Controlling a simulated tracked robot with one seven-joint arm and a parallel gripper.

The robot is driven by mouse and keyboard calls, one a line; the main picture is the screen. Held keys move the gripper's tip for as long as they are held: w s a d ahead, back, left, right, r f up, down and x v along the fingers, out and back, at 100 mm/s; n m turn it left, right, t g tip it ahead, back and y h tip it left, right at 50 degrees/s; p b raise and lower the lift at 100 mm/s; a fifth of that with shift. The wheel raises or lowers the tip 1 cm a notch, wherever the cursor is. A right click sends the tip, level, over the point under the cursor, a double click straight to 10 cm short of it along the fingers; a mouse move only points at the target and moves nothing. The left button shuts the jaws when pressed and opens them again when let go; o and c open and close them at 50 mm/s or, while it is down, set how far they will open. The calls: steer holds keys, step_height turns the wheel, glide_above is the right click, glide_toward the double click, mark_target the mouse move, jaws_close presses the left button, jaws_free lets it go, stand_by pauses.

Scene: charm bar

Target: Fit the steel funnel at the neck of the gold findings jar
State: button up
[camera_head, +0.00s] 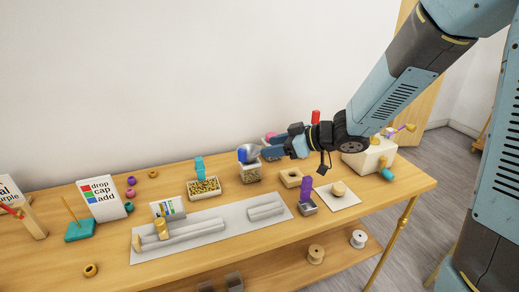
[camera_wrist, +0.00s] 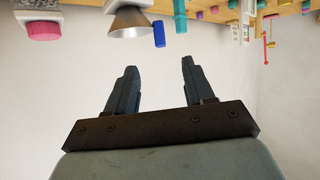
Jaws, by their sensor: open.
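The steel funnel (camera_head: 252,151) sits at the top of the clear findings jar (camera_head: 250,174), wide mouth up, with a blue tab at its side. The wrist view is upside down; there the funnel (camera_wrist: 130,24) shows as a cone with the blue tab (camera_wrist: 159,35) beside it. The funnel looks roughly upright; how deep its spout sits is hidden. My gripper (camera_head: 268,148) is beside the funnel in the head view. In the wrist view its two fingers (camera_wrist: 158,66) are spread, with nothing between them, and apart from the funnel.
A pink-lidded jar (camera_wrist: 44,30) stands near the funnel. A tray of beads (camera_head: 203,188) with a teal item is left of the findings jar. A wooden ring block (camera_head: 291,178), a purple item (camera_head: 306,190) and a grey mat (camera_head: 222,222) are also close by.

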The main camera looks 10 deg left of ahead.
steer(key=v, duration=0.3)
steer(key=shift+d, duration=0.1)
steer(key=w+d+r+m+t+h, duration=0.4)
steer(key=w+d+r+t+h, duration=0.15)
steer(key=d, duration=0.35)
steer(key=s+d+r+m+t+h, duration=0.1)
steer(key=d+r+m+h, duration=0.2)
steer(key=d, duration=0.3)
steer(key=s+d+r+m+t+h, duration=0.2)
steer(key=d+r+m+h, duration=0.1)
steer(key=d, duration=0.4)
steer(key=s+d+m+g, duration=0.2)
steer(key=s+d+g, duration=0.1)
steer(key=s, duration=0.7)
steer(key=s+d+m+g+h, duration=0.1)
steer(key=s+d+m+g, duration=0.2)
steer(key=s, duration=0.7)
steer(key=shift+s+m, duration=0.3)
steer(key=shift+s, duration=0.05)
